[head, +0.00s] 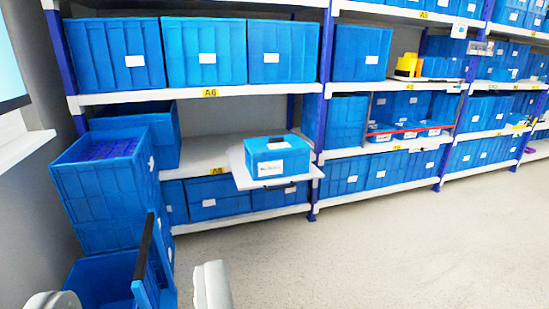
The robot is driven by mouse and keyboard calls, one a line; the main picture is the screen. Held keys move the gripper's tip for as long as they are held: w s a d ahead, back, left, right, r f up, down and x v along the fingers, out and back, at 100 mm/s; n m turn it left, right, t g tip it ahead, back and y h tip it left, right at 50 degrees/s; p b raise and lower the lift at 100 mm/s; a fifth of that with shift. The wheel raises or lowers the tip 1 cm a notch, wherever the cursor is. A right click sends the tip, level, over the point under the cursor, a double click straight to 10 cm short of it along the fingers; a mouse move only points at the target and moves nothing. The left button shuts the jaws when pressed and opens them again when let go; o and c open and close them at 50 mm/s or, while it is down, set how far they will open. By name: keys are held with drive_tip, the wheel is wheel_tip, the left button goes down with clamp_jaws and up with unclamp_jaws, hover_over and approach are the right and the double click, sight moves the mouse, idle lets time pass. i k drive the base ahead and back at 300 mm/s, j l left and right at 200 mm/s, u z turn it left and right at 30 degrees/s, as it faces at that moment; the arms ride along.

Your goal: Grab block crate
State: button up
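A small blue lidded crate (277,158) with a dark handle slot and a white label sits upright on a white pulled-out shelf board (240,168). The label is too small to read. An open blue crate (105,170) with dark blue-purple contents tops a stack at the left. I cannot tell which of these is the block crate. My gripper (130,288) shows at the lower left edge as two pale grey fingers set wide apart. It looks open and empty, and touches neither crate.
Blue bins fill the racks (200,97) at the back. Another open blue crate (103,282) and a black-topped bar (146,245) stand low at the left, near my gripper. A grey wall is at far left. The pale floor (380,255) is clear at the right.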

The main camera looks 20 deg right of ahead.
sight(269, 157)
drive_tip(key=i+l+z, duration=0.3)
drive_tip(key=i, duration=1.1)
drive_tip(key=i+j+z, duration=0.3)
drive_tip(key=i, duration=1.1)
drive_tip(key=l, duration=0.1)
